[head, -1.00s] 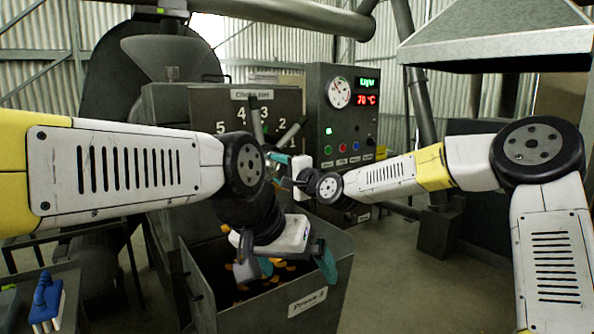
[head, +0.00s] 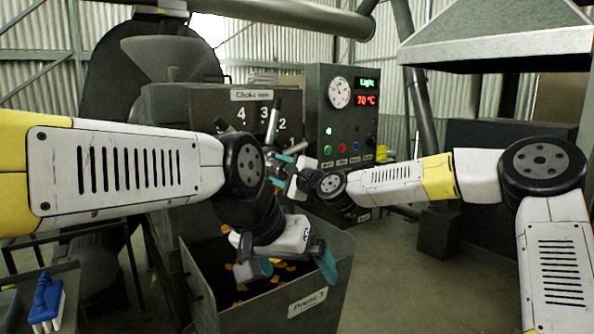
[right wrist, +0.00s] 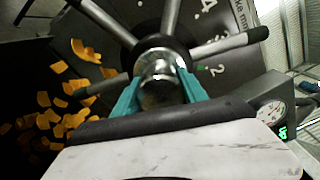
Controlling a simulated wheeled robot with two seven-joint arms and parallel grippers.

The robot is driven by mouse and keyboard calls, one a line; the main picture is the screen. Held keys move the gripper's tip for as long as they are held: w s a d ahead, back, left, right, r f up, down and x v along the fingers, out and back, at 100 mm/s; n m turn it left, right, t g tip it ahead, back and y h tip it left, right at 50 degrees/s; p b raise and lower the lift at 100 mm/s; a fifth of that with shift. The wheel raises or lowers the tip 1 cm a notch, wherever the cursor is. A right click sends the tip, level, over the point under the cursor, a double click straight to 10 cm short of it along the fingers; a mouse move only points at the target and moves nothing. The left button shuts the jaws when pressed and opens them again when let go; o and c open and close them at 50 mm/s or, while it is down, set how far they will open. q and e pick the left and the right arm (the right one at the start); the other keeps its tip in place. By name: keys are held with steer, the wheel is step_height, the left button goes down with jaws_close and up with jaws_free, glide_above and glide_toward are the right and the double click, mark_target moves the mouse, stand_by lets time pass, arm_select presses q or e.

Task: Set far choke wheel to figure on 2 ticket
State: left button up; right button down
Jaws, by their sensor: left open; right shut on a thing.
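The choke wheel (right wrist: 172,15) is a shiny hub with metal spokes in front of a dark numbered plate (head: 255,108). In the head view 4, 3 and 2 show on the plate; one spoke (head: 272,120) stands up between 3 and 2. The right wrist view shows a 2 (right wrist: 219,69) with a small green mark beside it. My right gripper (right wrist: 160,88) is shut on the wheel, its teal fingers on either side of the shiny centre piece. My left gripper (head: 292,267) is open and empty over a bin. I cannot make out a ticket.
The bin (head: 305,304), labelled Press 3, holds orange pieces. A control panel (head: 345,115) with gauge, buttons and a red 70 °C display stands right of the plate. A blue-handled brush (head: 46,300) lies at lower left. A hood (head: 500,45) hangs upper right.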

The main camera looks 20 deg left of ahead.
steer(key=c, duration=0.6)
jaws_free()
steer(key=v, duration=0.7)
steer(key=shift+s+d, duration=0.25)
steer(key=shift+d, duration=0.1)
